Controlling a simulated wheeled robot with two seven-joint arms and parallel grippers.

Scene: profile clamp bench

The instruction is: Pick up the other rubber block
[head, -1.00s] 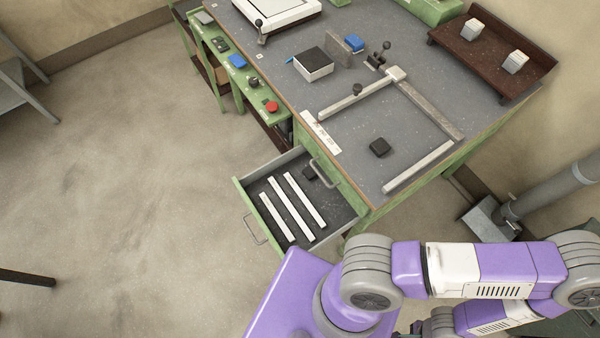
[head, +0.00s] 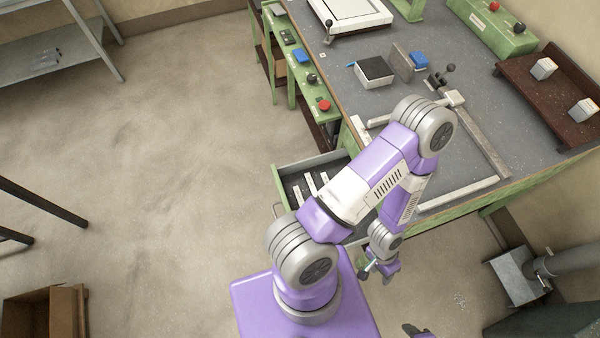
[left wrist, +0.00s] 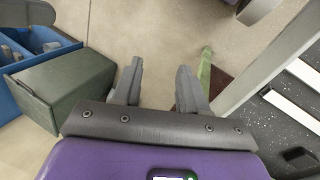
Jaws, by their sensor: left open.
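A small dark rubber block (left wrist: 300,157) lies on the speckled floor of the open drawer, at the lower right edge of the left wrist view. My left arm covers that part of the drawer (head: 283,192) in the head view. The second dark block, on the bench top in the earlier head view, is now hidden behind my arm. My left gripper (head: 368,270) hangs beside the bench front, near the drawer. In the left wrist view its two fingers (left wrist: 160,70) are apart with nothing between them, left of the drawer wall.
White strips (left wrist: 290,110) lie in the drawer. A green box (left wrist: 65,85) stands left of my fingers in the wrist view.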

